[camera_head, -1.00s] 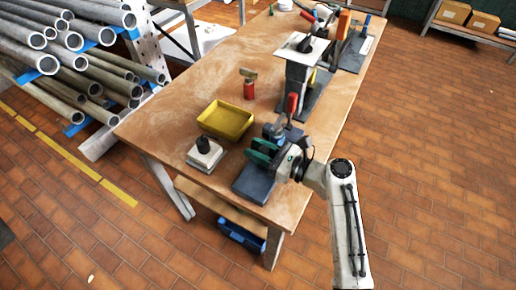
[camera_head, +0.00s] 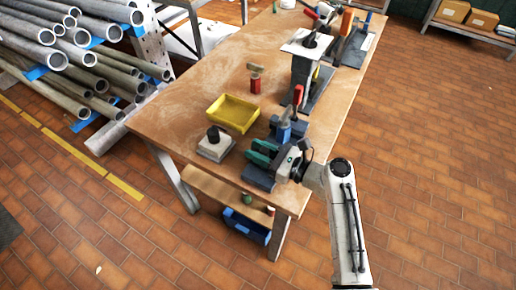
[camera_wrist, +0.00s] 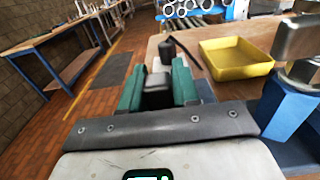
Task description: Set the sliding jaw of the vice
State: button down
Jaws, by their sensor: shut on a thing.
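The vice is a dark blue-grey unit at the near table edge; its base (camera_head: 258,178) shows below my gripper. My gripper (camera_head: 262,152) has green fingers and reaches in over the vice from the right. In the wrist view its green fingers (camera_wrist: 158,90) stand on both sides of a dark piece, and it is shut on that piece. The piece seems to be the sliding jaw, mostly hidden by the fingers and palm. A blue upright (camera_head: 285,131) with a grey metal head stands close behind the gripper; it is large at right in the wrist view (camera_wrist: 288,112).
A yellow tray (camera_head: 233,114) and a pale block with a black knob (camera_head: 214,148) lie left of the vice. A red-handled fixture with a white plate (camera_head: 305,44) stands behind. The left tabletop is mostly clear.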

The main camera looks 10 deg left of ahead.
jog(key=c, duration=0.9)
grip_release()
jog(key=shift+s+a, duration=0.1)
jog(key=shift+s, duration=0.2)
jog(key=b+v, duration=0.1)
jog(key=v, duration=0.9)
jog(key=shift+s+d, duration=0.1)
jog(key=shift+d, duration=0.3)
jog(key=shift+d, duration=0.1)
